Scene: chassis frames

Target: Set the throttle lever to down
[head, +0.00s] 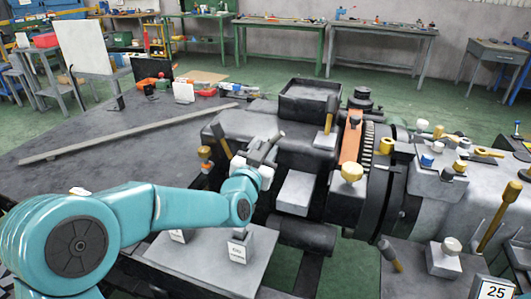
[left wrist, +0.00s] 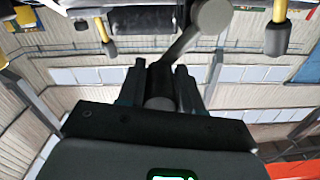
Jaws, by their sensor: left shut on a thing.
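My left gripper (head: 266,152) reaches in from the left to the dark machine, and its fingers are tilted up and to the right. In the left wrist view the gripper (left wrist: 160,88) is shut on the dark cylindrical grip of a grey lever. The throttle lever (left wrist: 182,43) slants from between the fingers up and right to a round grey end (left wrist: 212,16). In the head view the fingers and wrist mostly hide the lever, so its exact setting cannot be told. My right gripper is not in view.
A dark handle (head: 221,141) and a yellow knob (head: 205,153) stand just left of the gripper. A labelled block (head: 238,250) sits on the grey plate (head: 196,262) below.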

